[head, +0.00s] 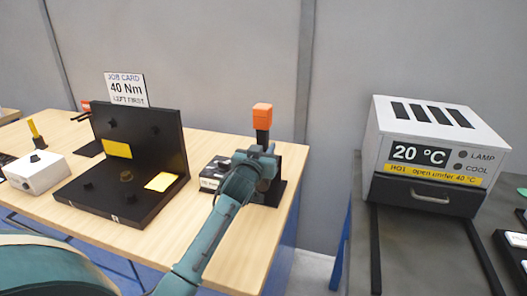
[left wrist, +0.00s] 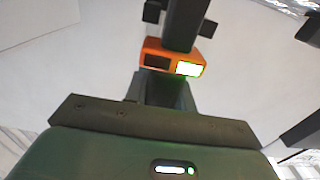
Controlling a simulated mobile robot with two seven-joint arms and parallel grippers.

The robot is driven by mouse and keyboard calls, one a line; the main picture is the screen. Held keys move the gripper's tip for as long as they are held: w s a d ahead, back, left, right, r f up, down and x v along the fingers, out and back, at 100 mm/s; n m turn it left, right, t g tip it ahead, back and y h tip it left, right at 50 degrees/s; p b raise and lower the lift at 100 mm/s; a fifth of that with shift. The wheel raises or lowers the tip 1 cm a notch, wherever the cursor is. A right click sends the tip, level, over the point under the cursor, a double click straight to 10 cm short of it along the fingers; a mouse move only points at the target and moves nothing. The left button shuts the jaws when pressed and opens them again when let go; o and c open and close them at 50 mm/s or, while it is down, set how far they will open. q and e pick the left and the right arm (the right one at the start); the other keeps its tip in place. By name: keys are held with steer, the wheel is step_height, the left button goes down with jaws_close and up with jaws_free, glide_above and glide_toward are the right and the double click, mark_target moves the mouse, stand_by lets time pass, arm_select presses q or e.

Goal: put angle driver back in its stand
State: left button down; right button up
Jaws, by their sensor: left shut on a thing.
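The angle driver (head: 262,115) has an orange end block on a dark body and stands upright above my left gripper (head: 262,160). My left gripper is shut on its dark body, near the right end of the wooden table. The black stand (head: 292,165) is just behind and beside the gripper, partly hidden by it. I cannot tell whether the driver is seated in the stand. In the left wrist view an orange part of the driver (left wrist: 155,46) shows a lit green-white window, with a dark bar crossing it. My right gripper is not in view.
A small black box (head: 213,172) lies left of the gripper. The black fixture (head: 155,130) with yellow patches and the job card (head: 127,89) stand further left, past them a white control box (head: 35,172). A separate grey bench at right holds an oven (head: 430,150).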

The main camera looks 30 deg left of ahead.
arm_select(q)
steer(key=shift+w+a+r, duration=0.15)
steer(key=shift+w+r, duration=0.15)
steer(key=shift+w, duration=0.35)
steer(key=shift+b+x, duration=0.55)
steer(key=shift+x, duration=0.4)
stand_by(0.3)
steer(key=shift+f+b, duration=0.4)
steer(key=shift+f, duration=0.45)
stand_by(1.2)
steer(key=c, duration=1.1)
jaws_free()
steer(key=shift+s+f, duration=0.1)
steer(key=shift+f, duration=0.45)
steer(key=shift+r, duration=0.15)
